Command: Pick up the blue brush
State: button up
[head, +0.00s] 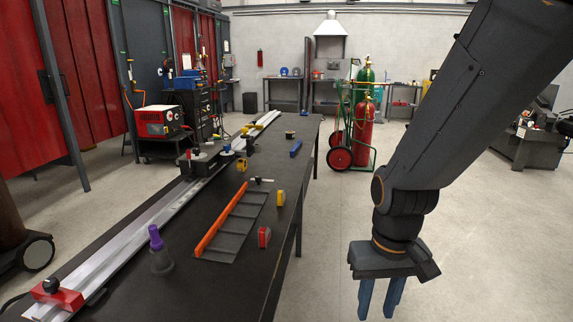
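A small elongated blue object (295,148), which looks like the blue brush, lies near the right edge of the dark table (285,172), toward its far end. It is too small to make out bristles or handle. My gripper (380,300) hangs at the lower right, pointing down, beyond the table's right edge and well nearer to me than the blue object. Its two blue fingers are apart with nothing between them. The fingertips come close to the bottom of the view.
A gas-cylinder cart (352,130) stands behind. Floor right of the table is clear.

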aim_at(298, 144)
jog(key=z, duration=0.5)
jog(key=i, duration=1.45)
jog(key=z, duration=0.35)
jog(key=i, duration=1.8)
jog(key=u, duration=1.05)
jog(key=i, duration=1.2)
jog(key=u, duration=0.6)
